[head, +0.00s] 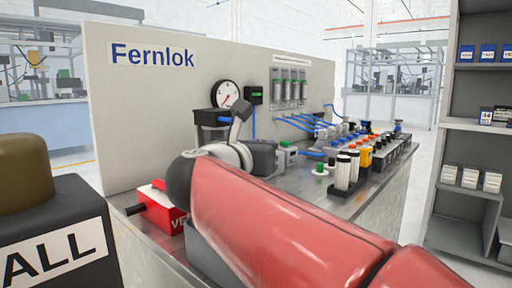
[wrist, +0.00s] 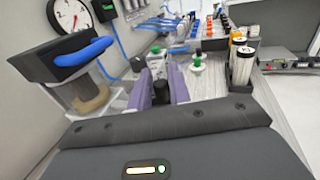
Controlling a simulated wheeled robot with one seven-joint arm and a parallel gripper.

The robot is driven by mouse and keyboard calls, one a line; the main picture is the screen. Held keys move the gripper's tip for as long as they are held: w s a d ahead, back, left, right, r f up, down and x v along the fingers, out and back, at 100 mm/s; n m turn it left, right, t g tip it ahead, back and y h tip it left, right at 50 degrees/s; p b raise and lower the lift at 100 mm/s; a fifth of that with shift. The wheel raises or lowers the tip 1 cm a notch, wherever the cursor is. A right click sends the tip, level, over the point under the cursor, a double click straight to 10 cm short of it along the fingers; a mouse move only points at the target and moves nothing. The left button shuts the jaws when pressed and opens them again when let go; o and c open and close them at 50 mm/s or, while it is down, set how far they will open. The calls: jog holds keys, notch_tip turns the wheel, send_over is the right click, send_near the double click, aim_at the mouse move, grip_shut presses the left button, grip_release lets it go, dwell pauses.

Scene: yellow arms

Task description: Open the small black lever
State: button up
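My gripper (wrist: 158,82) reaches forward in the wrist view with its two purple-grey fingers apart. A small dark upright piece (wrist: 160,92) stands between them, possibly the small black lever; narrow gaps seem to show on both sides, and contact cannot be told. In the head view my red arm crosses the bench and hides most of the gripper and this piece. A red box (head: 163,207) with partly hidden lettering sits at the bench's front left, with a black handle (head: 135,209) sticking out to its left.
A black-topped unit with a blue handle (wrist: 85,52) stands close left of my gripper, below a round gauge (wrist: 72,15). Black-and-white cylinders (wrist: 243,62) and a green-topped knob (wrist: 197,62) stand to the right. The panel (head: 150,110) rises behind the bench.

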jog(key=shift+o, duration=1.4)
jog(key=shift+s, duration=0.1)
jog(key=v, duration=0.7)
jog(key=shift+s+a+b, duration=0.25)
jog(key=shift+b, duration=0.1)
